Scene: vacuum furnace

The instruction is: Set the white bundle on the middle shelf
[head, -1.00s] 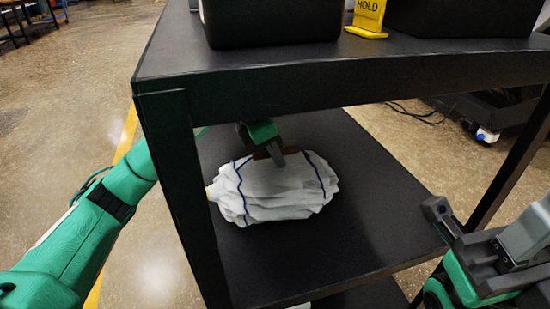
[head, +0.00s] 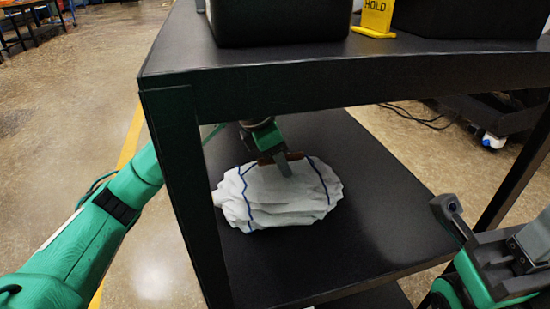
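The white bundle (head: 275,198), pleated cloth with two blue bands and a brown strip (head: 280,158) on top, is at the middle shelf (head: 385,215) of the black cart. It lies level, towards the shelf's left side. Its underside is hidden, so full contact with the shelf is hard to tell. My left gripper (head: 284,167) reaches in from behind the left front post and points down. It appears shut on the bundle at the brown strip; one finger hides the other. My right gripper (head: 490,225) is empty, with its fingers apart, outside the shelf at the right.
The cart's top shelf (head: 300,75) is close above my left gripper and carries black bins (head: 280,22) and a yellow HOLD sign (head: 377,15). The left front post (head: 190,190) stands before my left arm. The middle shelf is clear right of the bundle.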

